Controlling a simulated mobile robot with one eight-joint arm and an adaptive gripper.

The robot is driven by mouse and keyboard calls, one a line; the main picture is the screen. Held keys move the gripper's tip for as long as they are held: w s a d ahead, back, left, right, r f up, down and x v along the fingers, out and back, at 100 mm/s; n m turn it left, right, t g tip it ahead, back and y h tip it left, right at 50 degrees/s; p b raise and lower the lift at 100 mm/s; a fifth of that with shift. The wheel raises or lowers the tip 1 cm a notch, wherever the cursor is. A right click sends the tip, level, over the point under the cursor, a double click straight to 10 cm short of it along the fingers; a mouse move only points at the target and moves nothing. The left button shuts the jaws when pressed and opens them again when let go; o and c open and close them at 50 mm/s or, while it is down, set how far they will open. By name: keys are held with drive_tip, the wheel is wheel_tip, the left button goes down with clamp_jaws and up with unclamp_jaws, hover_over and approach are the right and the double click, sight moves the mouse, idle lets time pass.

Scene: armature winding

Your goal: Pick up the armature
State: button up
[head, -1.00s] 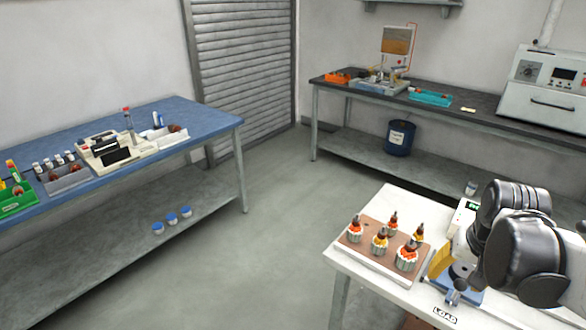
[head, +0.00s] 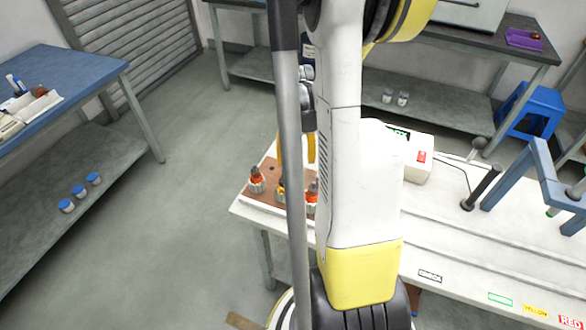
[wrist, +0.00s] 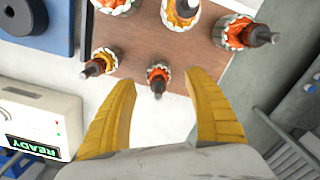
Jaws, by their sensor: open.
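Several armatures stand on a brown board, each with an orange or yellow winding, a pale ribbed body and a dark shaft. In the wrist view, one orange armature (wrist: 158,77) appears between the yellow fingertips of my gripper (wrist: 160,80), which is open and empty. A yellow-wound armature (wrist: 102,62) is left of it; an orange one (wrist: 245,33) is at upper right. I cannot tell how far the fingers are above the board.
The brown board (head: 272,168) lies on a white bench (head: 450,240). A white box reading READY (wrist: 40,115) is at left in the wrist view. A blue frame (head: 535,180) stands on the bench's right. The bench middle looks mostly clear.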

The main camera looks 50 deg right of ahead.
sight(296, 169)
wheel_tip(296, 169, down, 6)
drive_tip(key=b, duration=0.3)
drive_tip(key=shift+d+r, duration=0.1)
drive_tip(key=shift+r, duration=0.2)
clamp_jaws()
